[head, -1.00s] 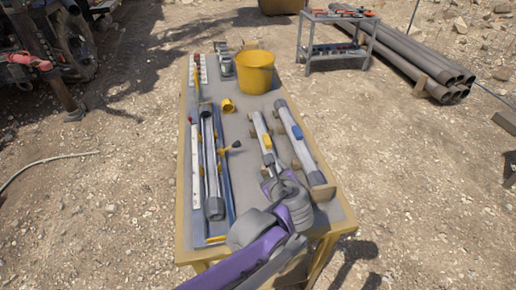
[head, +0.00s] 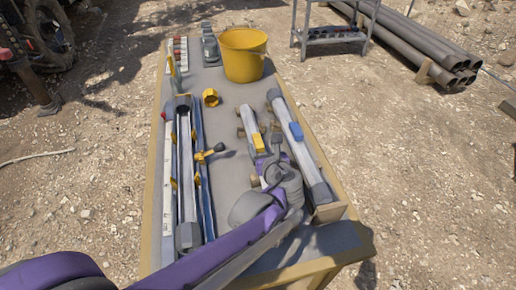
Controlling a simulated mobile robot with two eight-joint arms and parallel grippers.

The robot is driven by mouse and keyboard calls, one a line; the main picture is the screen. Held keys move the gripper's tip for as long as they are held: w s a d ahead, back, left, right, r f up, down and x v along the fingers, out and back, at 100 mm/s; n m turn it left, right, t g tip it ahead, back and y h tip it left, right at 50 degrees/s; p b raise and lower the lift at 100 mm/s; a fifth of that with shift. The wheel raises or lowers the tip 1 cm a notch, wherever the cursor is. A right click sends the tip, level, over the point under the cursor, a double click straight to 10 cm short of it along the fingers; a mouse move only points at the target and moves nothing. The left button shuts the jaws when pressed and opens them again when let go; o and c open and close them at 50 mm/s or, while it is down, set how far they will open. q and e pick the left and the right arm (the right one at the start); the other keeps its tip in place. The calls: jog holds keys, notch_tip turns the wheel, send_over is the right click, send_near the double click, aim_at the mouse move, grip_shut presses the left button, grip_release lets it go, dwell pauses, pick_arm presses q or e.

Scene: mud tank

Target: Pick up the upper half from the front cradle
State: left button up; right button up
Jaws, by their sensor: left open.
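Two grey tubes lie side by side on the right half of the table, resting on wooden cradles. The left one is a shorter tube with a yellow band (head: 248,121). The right one is a longer tube with a blue band (head: 283,110) and a dark lower end. I cannot tell from the picture which is the upper half. My left gripper (head: 268,160) is open at the near end of the yellow-banded tube, just below the yellow band. My wrist hides that tube's near end. I cannot tell whether the fingers touch it. My right gripper is not in view.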

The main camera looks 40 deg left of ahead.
aim_at(258, 141)
pick_arm(q)
jog(key=x, duration=0.3)
jog(key=w+a+f, duration=0.1)
jog(key=w+a+f+b, duration=0.1)
jog(key=shift+w+a+f, duration=0.2)
jog(key=shift+a+f, duration=0.1)
jog(key=shift+f, duration=0.05)
jog(key=shift+w+a+f, duration=0.15)
jog(key=shift+w+a, duration=0.15)
jog(key=shift+a, duration=0.05)
grip_shut()
dwell(1.0)
